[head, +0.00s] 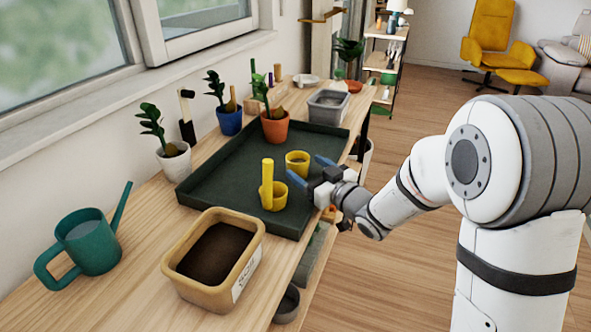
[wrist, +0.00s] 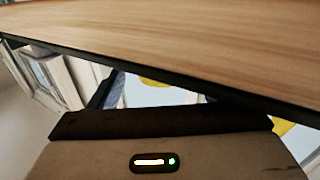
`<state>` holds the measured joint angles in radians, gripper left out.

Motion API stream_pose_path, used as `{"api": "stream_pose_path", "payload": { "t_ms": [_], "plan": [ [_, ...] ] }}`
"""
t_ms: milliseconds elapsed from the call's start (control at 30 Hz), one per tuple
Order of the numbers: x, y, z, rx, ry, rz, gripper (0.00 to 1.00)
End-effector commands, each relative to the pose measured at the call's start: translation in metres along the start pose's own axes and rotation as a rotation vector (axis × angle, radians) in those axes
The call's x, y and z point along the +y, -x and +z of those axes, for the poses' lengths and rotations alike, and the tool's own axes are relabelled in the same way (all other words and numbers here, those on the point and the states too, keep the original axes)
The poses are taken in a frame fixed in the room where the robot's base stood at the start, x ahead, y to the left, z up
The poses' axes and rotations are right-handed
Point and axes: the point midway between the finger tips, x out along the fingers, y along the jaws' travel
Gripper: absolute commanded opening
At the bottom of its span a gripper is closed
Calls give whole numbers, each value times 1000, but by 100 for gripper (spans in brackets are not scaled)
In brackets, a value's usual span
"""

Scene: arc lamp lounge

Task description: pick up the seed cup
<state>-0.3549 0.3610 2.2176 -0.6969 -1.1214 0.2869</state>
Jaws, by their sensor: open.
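Two small yellow cups stand in the dark green tray (head: 225,165) on the bench. The farther cup (head: 297,163) is upright and dark inside. The nearer cup (head: 273,199) has a tall yellow rod (head: 267,177) standing in or against it. I cannot tell which one is the seed cup. My gripper (head: 311,170) is over the tray's right side, with its blue fingers apart and empty. The fingers point toward the farther cup and stand just right of it; contact cannot be judged. In the wrist view, yellow patches (wrist: 155,81) show only partly behind dark parts.
A soil tub (head: 213,252) and green watering can (head: 88,243) stand in front of the tray. A terracotta potted plant (head: 275,127) stands in the tray's far part. White (head: 174,162) and blue (head: 229,121) pots line the wall side. A grey bin (head: 328,106) stands behind.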

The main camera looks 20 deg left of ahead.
Motion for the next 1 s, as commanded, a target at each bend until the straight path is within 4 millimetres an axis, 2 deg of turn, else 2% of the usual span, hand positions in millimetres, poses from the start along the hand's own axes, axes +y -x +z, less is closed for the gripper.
{"api": "stream_pose_path", "payload": {
  "t_ms": [100,200,500,1000],
  "plan": [
    [-2,-20,0,0,0,-2,72],
    [-1,-31,-1,0,1,-1,72],
    [0,-36,-1,-2,0,2,72],
    [0,-35,-1,-1,0,3,31]
  ]
}}
